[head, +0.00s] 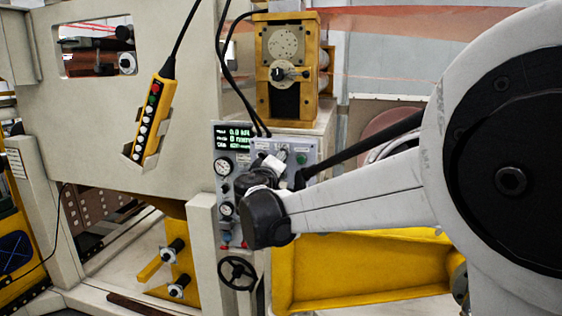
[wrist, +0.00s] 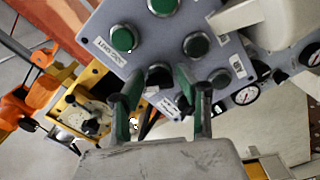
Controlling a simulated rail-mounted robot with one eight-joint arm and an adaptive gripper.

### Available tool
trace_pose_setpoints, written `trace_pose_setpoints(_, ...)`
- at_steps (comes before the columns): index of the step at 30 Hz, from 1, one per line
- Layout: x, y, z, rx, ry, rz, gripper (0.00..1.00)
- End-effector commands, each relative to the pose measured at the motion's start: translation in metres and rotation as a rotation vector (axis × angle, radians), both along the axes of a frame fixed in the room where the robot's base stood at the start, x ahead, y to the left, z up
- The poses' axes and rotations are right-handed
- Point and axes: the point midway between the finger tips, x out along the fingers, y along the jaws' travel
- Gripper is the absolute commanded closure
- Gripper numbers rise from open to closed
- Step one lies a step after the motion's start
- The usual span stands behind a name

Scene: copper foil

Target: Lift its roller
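In the wrist view my gripper (wrist: 157,80) is open, its two green-padded fingers apart at the lower part of a grey control panel (wrist: 140,58). A dark round control (wrist: 159,76) shows between the fingertips; I cannot tell whether they touch it. Green buttons (wrist: 122,39) sit above it on the panel. In the head view the panel (head: 304,154) is partly hidden behind my arm, and the fingers cannot be made out. A yellow-framed unit (head: 310,70) with a dark knob stands above the panel. No roller can be clearly told apart.
A display and gauge panel (head: 236,139) adjoins the control panel, with a black handwheel (head: 238,273) below. A yellow pendant (head: 150,115) hangs at left. Copper foil (head: 400,25) runs behind the yellow unit. A yellow trough (head: 360,270) lies below my arm.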

Motion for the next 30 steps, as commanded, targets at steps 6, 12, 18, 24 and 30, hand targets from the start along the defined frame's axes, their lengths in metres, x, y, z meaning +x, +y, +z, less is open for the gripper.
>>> trace_pose_setpoints(6,-0.027,0.006,0.0,0.0,0.0,0.002,0.67)
trace_pose_setpoints(12,-0.067,0.016,0.0,0.0,0.0,0.004,0.67)
trace_pose_setpoints(18,-0.099,0.022,0.0,0.0,0.0,0.001,0.67)
trace_pose_setpoints(24,-0.114,0.025,0.0,0.001,0.0,0.001,0.67)
trace_pose_setpoints(30,-0.116,0.025,0.0,0.001,0.0,0.0,0.67)
